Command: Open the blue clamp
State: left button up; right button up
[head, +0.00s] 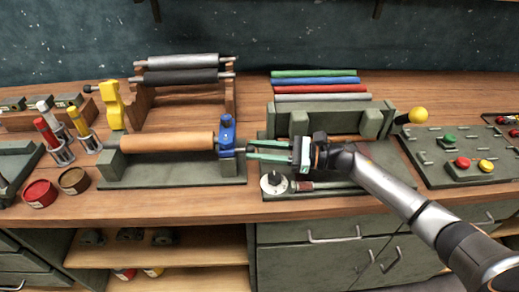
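The blue clamp (227,135) stands upright at the right end of a wooden roller (168,142) on a green base. A short metal stub sticks out to its right. My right gripper (249,149) comes in from the right with its two green fingers pointing left at the clamp. A gap shows between the fingers, and nothing is clearly held in them. The fingertips are just right of the clamp, near the stub; whether they touch it I cannot tell. My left gripper is not in view.
A yellow clamp (113,105) stands at the roller's left. Behind is a wooden rack (185,105) with grey and black rollers. A green press with a dial (273,184) lies under my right gripper. A button panel (465,157) is at right. Red and brown pots (39,193) stand at left.

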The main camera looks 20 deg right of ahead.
grip_shut()
dwell(0.9)
